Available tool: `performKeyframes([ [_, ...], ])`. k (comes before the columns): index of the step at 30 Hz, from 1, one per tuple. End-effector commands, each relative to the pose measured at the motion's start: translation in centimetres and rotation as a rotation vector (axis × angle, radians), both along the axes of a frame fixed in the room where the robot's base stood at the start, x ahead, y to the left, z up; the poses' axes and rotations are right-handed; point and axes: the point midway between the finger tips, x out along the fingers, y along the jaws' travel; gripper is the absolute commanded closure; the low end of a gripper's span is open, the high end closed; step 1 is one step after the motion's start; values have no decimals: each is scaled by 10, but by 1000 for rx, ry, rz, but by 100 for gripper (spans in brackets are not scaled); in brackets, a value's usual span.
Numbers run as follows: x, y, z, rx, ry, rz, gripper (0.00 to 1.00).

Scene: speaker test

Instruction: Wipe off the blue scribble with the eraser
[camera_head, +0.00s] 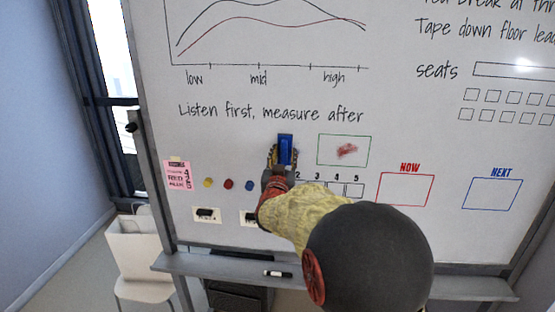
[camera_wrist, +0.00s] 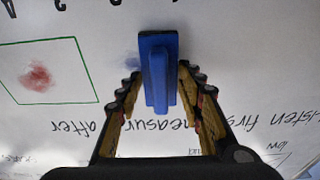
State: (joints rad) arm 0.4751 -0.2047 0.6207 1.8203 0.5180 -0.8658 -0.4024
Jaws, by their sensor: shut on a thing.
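The eraser (camera_head: 286,145) is a blue block with a raised grip, held upright at the whiteboard (camera_head: 400,140) below the line "Listen first, measure after". It also shows in the wrist view (camera_wrist: 158,48). My gripper (camera_head: 283,157) is shut on the eraser, with a finger on each side of its grip in the wrist view (camera_wrist: 160,88). A faint blue smear, the blue scribble (camera_wrist: 132,62), shows beside the eraser's left edge in the wrist view. In the head view the scribble is hidden behind the eraser and gripper. I cannot tell whether the eraser touches the board.
A red scribble (camera_head: 347,151) lies inside a green box (camera_head: 330,164) right of the eraser. Yellow (camera_head: 208,183), red (camera_head: 228,184) and blue (camera_head: 249,185) magnets sit lower left, near a pink note (camera_head: 177,176). A marker (camera_head: 278,274) lies on the tray (camera_head: 200,264).

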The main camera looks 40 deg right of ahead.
Motion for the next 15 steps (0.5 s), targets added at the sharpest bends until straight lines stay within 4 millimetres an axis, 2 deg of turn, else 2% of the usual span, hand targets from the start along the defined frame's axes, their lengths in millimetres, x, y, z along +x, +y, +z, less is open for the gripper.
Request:
performKeyframes([
  [8, -7, -6, 0, -2, -1, 0, 83],
  [15, -21, -20, -1, -2, -2, -2, 83],
])
